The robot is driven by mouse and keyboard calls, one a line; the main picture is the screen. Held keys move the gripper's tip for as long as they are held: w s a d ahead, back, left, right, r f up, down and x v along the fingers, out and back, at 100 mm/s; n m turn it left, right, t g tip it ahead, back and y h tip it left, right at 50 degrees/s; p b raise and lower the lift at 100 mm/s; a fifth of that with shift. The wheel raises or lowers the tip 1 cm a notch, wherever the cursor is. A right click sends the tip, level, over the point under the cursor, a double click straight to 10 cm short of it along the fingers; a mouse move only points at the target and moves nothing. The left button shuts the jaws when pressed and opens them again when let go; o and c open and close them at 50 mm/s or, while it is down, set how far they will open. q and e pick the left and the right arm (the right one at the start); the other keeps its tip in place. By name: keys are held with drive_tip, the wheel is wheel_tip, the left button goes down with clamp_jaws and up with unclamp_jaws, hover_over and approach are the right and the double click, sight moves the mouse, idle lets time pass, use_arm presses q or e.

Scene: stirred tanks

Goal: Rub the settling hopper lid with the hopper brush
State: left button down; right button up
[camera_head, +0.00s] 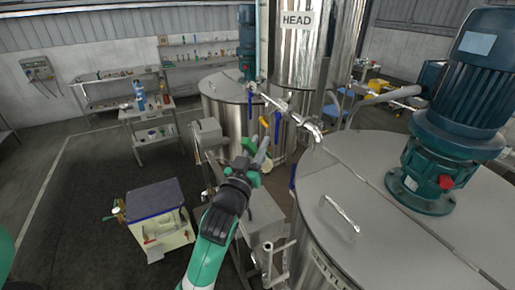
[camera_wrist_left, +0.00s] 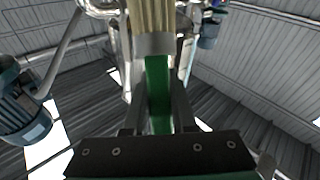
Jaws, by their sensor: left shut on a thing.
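My left gripper (camera_head: 248,164) is shut on the hopper brush (camera_wrist_left: 154,20). In the left wrist view the brush has pale bristles, a metal ferrule and a green handle between the fingers. In the head view the gripper is at the middle, left of the large near tank and apart from its lid. That flat grey lid (camera_head: 320,180) carries a bar handle (camera_head: 340,214) and a blue motor. The label on the tank wall is cut off, so I cannot be sure this is the settling hopper. My right gripper is not in view.
The blue motor (camera_head: 462,90) rises from the near lid. A pipe with valves (camera_head: 285,108) runs behind the gripper, by the tank marked HEAD (camera_head: 297,45). A smaller lidded tank (camera_head: 228,88) stands behind. A dark-topped cart (camera_head: 156,218) stands at lower left, with clear floor around it.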

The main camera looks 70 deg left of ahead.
use_arm(q)
wheel_tip(320, 180, down, 5)
drive_tip(key=shift+r+b, duration=0.1)
drive_tip(key=shift+b, duration=0.45)
